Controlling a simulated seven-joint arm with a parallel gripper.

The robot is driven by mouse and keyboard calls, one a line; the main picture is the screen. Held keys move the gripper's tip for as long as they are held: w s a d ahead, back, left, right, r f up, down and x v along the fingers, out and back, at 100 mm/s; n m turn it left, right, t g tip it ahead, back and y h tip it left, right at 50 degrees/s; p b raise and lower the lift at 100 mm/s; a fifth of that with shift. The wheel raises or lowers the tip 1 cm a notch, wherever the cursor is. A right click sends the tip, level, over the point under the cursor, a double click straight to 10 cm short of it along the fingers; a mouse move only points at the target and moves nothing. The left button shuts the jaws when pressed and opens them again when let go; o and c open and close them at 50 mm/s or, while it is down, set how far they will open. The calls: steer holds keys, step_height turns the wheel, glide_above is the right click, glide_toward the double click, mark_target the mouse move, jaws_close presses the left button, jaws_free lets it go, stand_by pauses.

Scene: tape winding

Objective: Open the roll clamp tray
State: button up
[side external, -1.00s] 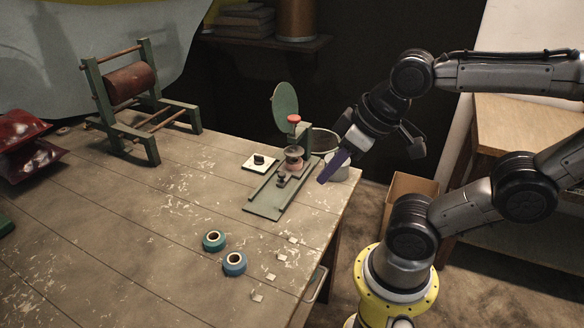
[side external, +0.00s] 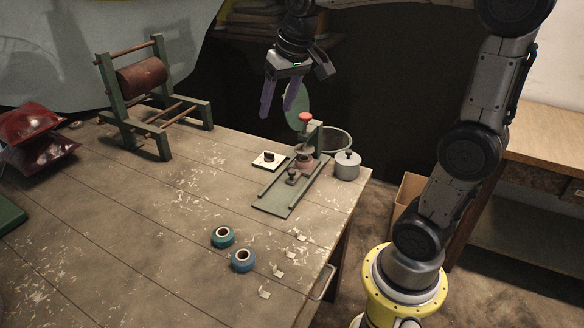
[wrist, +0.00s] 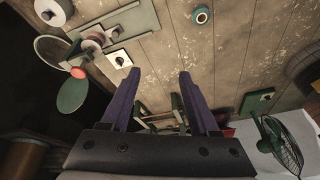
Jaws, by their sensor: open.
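The green winding device stands near the table's right far corner. Its flat green tray (side external: 275,206) points toward the front, with a small dark clamp knob (side external: 291,178) and a brownish roll (side external: 304,160) on it. A red knob (side external: 305,117) tops its post, with a green disc (side external: 292,118) behind. I cannot tell which part is the roll clamp. My gripper (side external: 277,114) hangs above and behind the device, purple fingers pointing down, open and empty. In the wrist view my gripper (wrist: 158,73) is spread over bare boards, with the tray (wrist: 128,22) at upper left.
A switch plate (side external: 265,163) lies left of the device and a grey lidded pot (side external: 347,167) right of it. Two tape rolls (side external: 223,237) (side external: 243,260) lie in front. A green drum frame (side external: 150,95) stands at left. The middle boards are clear.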

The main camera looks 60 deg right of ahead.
steer(key=w+d+f+m+g, duration=0.2)
steer(key=w+d+f, duration=0.45)
steer(key=d, duration=0.25)
steer(key=m+g+y, duration=0.1)
steer(key=m+g, duration=0.1)
glide_toward(292, 171)
step_height(292, 171, down, 9)
steer(key=shift+s+r, duration=0.15)
steer(key=shift+r, duration=0.05)
jaws_close()
steer(key=shift+r, duration=0.1)
stand_by(0.7)
